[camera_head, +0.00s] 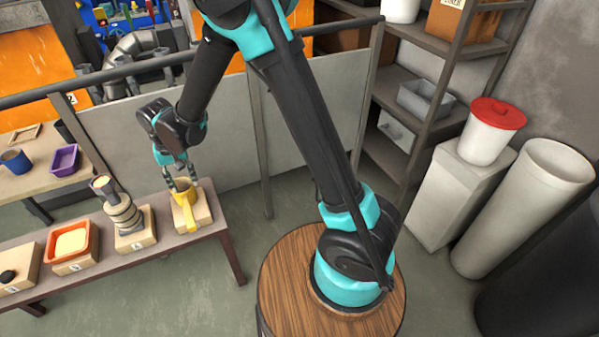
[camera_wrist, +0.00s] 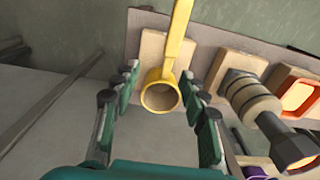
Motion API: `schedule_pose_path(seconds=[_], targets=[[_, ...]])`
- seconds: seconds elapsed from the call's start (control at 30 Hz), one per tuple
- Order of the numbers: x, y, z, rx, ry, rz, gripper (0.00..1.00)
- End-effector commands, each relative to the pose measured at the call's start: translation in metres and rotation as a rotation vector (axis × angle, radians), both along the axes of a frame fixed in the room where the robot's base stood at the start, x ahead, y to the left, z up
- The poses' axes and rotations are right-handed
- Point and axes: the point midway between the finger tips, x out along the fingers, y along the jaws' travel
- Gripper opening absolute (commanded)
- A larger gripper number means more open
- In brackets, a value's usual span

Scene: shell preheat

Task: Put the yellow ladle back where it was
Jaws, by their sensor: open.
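The yellow ladle (camera_head: 189,200) rests on a light wooden block (camera_head: 206,211) at the right end of the bench. In the wrist view the ladle's round cup (camera_wrist: 160,96) opens toward the camera, and its handle runs up over the block (camera_wrist: 150,48). My gripper (camera_head: 182,184) is above the ladle, pointing down. In the wrist view my gripper (camera_wrist: 162,88) is open, with fingers on both sides of the cup. I see gaps between the fingers and the cup; contact is hard to judge.
Left of the ladle on the bench (camera_head: 190,243), a dark-and-tan stacked cylinder (camera_head: 122,213) stands on a block. An orange tray (camera_head: 72,241) is farther left. A grey panel fence (camera_head: 170,140) stands behind the bench. Another table with a blue mug (camera_head: 15,160) and purple bin (camera_head: 65,160) is at left.

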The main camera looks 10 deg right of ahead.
Motion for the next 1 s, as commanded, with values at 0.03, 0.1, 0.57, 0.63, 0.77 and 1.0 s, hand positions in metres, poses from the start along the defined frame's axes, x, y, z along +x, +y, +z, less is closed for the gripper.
schedule_pose_path(seconds=[0.03, 0.1, 0.57, 0.63, 0.77, 1.0], targets=[[0.006, -0.02, 0.008, 0.006, -0.008, -0.016, 0.44], [0.013, -0.053, 0.02, 0.02, -0.023, -0.033, 0.44], [-0.014, -0.284, 0.072, 0.072, -0.183, -0.147, 0.44], [-0.029, -0.313, 0.072, 0.07, -0.211, -0.162, 0.44], [-0.059, -0.358, 0.069, 0.06, -0.261, -0.194, 0.44], [-0.101, -0.404, 0.057, 0.036, -0.326, -0.227, 0.44]])
